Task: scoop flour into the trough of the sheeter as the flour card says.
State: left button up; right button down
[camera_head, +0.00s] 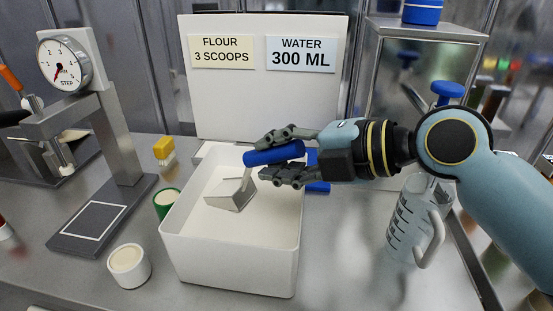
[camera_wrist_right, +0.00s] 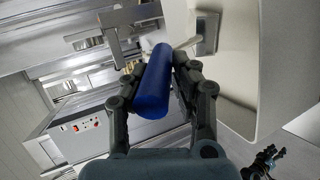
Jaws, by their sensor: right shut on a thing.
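My right gripper (camera_head: 283,160) is shut on the blue handle (camera_head: 272,153) of a scoop. The scoop's grey metal pan (camera_head: 232,192) hangs tilted over the white flour bin (camera_head: 228,262); I cannot tell whether it holds flour. The pale flour (camera_head: 262,222) fills the bin's lower part. In the right wrist view the blue handle (camera_wrist_right: 154,82) lies between the fingers, with the pan (camera_wrist_right: 207,34) beyond. The flour card (camera_head: 222,52) reads "FLOUR 3 SCOOPS". A dark shape at the wrist view's lower right looks like my left gripper (camera_wrist_right: 264,161); its jaws are unclear. I cannot make out the sheeter's trough.
The water card (camera_head: 301,54) reads "300 ML". A clear measuring jug (camera_head: 413,220) stands right of the bin. A dial device (camera_head: 63,64) stands at left. A white cup (camera_head: 128,266) and green cup (camera_head: 166,203) sit beside the bin. A machine with buttons (camera_wrist_right: 86,125) shows in the wrist view.

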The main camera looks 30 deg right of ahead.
jog(key=shift+r+p, duration=3.05)
jog(key=shift+r, duration=2.15)
jog(key=shift+f, duration=0.1)
